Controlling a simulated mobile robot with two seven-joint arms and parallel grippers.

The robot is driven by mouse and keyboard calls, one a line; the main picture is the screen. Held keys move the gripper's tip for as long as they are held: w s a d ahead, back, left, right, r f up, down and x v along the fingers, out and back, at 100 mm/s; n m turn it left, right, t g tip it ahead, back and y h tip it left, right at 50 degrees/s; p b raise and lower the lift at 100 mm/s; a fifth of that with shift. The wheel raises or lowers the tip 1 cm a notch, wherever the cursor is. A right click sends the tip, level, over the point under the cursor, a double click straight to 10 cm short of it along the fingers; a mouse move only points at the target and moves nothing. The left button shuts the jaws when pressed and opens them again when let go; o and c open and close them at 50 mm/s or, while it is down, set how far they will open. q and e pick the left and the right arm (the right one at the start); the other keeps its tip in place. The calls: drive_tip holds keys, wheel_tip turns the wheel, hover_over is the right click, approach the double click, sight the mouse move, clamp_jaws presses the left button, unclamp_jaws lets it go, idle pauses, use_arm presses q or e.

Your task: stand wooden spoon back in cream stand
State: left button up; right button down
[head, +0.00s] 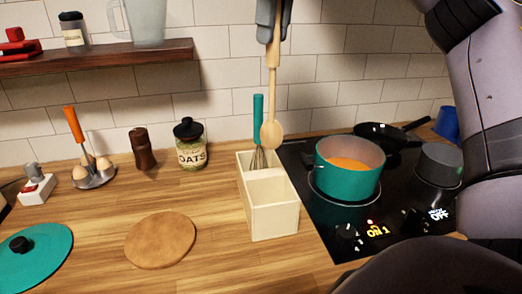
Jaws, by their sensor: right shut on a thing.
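My right gripper (271,14) comes down from the top edge of the head view and is shut on the wooden spoon (272,100). The spoon hangs upright with its bowl down. In the picture the bowl overlaps the back part of the cream stand (272,222); I cannot tell exactly how high it is or whether it touches. The stand is a box with compartments on the counter. A whisk with a teal handle (258,106) stands in its back compartment. The front compartment looks empty. My left gripper is not in view.
A teal pot (345,184) with orange soup stands on the hob right of the stand, with a black pan (382,135) behind. An oats jar (189,147) stands to the left. A wooden shelf (110,58) juts out above. Counter left of the stand is free around a round board (160,240).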

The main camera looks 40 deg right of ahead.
hover_over(273, 125)
drive_tip(key=f, duration=0.8)
drive_tip(key=shift+w+d+f, duration=0.15)
drive_tip(key=shift+w+f, duration=0.15)
drive_tip(key=shift+f, duration=0.05)
wheel_tip(273, 125, down, 7)
drive_tip(key=b, duration=0.4)
drive_tip(key=shift+r, duration=0.1)
drive_tip(key=shift+f+b, duration=1)
drive_tip(key=shift+f, duration=1.1)
drive_tip(key=shift+f, duration=0.2)
drive_tip(key=c, duration=0.9)
unclamp_jaws()
drive_tip(key=shift+c, duration=0.2)
drive_tip(key=shift+r, duration=0.1)
wheel_tip(273, 125, up, 12)
drive_tip(key=s+p, duration=0.1)
drive_tip(key=p, duration=0.5)
drive_tip(key=shift+s, duration=0.2)
